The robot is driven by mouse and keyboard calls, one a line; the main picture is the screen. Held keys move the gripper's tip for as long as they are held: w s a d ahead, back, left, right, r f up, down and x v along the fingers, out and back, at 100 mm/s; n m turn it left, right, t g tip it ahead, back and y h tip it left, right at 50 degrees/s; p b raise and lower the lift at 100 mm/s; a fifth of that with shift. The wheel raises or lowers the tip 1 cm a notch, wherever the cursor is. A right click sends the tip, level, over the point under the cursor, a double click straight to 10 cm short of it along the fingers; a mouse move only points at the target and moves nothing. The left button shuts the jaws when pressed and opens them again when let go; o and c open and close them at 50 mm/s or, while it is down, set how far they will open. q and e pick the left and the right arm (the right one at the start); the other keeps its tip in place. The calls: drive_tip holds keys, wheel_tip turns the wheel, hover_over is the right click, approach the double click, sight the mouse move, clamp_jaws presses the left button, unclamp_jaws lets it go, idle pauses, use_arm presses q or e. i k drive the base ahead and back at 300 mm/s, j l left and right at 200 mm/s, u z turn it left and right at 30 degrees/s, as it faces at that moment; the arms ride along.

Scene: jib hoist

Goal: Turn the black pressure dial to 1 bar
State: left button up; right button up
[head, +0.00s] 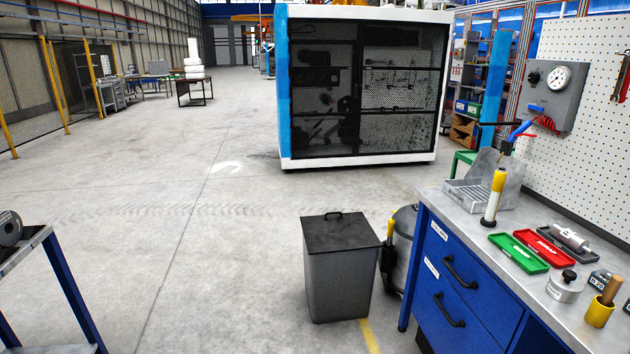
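A grey control box (556,98) is mounted on the white perforated board at the right of the head view. A small black dial (534,78) sits on its upper left front. A round white pressure gauge (558,77) is right beside the dial. The gauge needle and any marks on the dial are too small to read. A blue part (536,108) and a red coiled hose (546,123) are low on the box. Neither of my grippers shows in this view, and nothing touches the dial.
A blue workbench (474,290) stands below the board, carrying a green tray (518,253), a red tray (541,249) and a yellow-white cylinder (494,197). A grey bin (340,275) stands left of it. The floor (200,220) at left centre is open.

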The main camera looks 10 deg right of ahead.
sight(534, 77)
drive_tip(key=i+j, duration=0.1)
drive_tip(key=i, duration=0.55)
drive_tip(key=i+j, duration=0.1)
drive_tip(key=i, duration=0.55)
drive_tip(key=i+j+z, duration=0.15)
drive_tip(key=i+z, duration=0.3)
drive_tip(key=i+j+z, duration=0.25)
drive_tip(key=i+z, duration=0.25)
drive_tip(key=k, duration=0.1)
